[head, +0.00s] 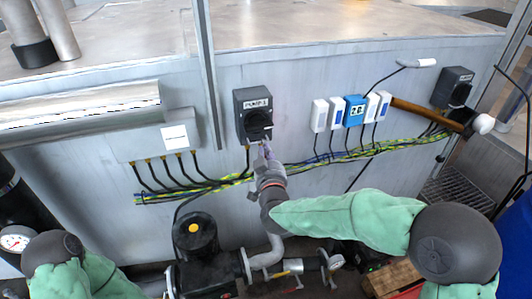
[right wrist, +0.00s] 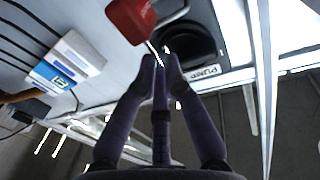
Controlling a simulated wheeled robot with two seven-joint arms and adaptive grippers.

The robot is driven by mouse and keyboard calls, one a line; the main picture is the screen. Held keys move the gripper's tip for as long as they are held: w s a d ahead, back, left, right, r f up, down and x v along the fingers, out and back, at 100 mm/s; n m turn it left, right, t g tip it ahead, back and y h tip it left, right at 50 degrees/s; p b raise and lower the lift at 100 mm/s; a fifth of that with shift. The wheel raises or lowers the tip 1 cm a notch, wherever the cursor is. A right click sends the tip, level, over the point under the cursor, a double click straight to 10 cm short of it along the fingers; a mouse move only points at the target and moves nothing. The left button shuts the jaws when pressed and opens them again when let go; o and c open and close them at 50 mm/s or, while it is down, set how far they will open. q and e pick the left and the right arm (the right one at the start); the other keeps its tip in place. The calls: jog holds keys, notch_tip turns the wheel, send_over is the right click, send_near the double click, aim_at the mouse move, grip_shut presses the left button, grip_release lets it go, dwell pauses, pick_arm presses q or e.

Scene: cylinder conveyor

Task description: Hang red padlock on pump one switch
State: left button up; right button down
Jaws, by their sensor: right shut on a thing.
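The pump one switch (head: 253,115) is a dark grey box with a black knob and a "PUMP 1" label, on the grey panel. In the right wrist view the switch (right wrist: 207,42) is close beyond my fingertips. The red padlock (right wrist: 130,20) is just past the fingertips, its silver shackle reaching toward the switch; I cannot tell whether it passes through the knob. My right gripper (head: 264,152) is just below the switch, its fingers (right wrist: 161,64) closed on a thin silver piece at the padlock's base. The padlock is not clear in the head view. My left gripper is out of view.
Right of the switch are several small white boxes (head: 320,115) and a blue box (head: 354,111). A wooden-handled hammer (head: 425,112) and another dark switch (head: 453,87) are farther right. Cables (head: 330,161) run below. A black pump (head: 197,239) stands beneath.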

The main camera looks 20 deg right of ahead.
aim_at(262, 143)
jog(key=shift+w+a+b, duration=0.1)
jog(key=shift+w+b, duration=0.2)
jog(key=shift+w, duration=1.7)
jog(key=shift+f+b, duration=1.3)
jog(key=shift+f, duration=0.1)
dwell(1.0)
jog(key=c, duration=1.3)
grip_release()
jog(key=shift+o, duration=0.2)
jog(key=shift+s, duration=0.1)
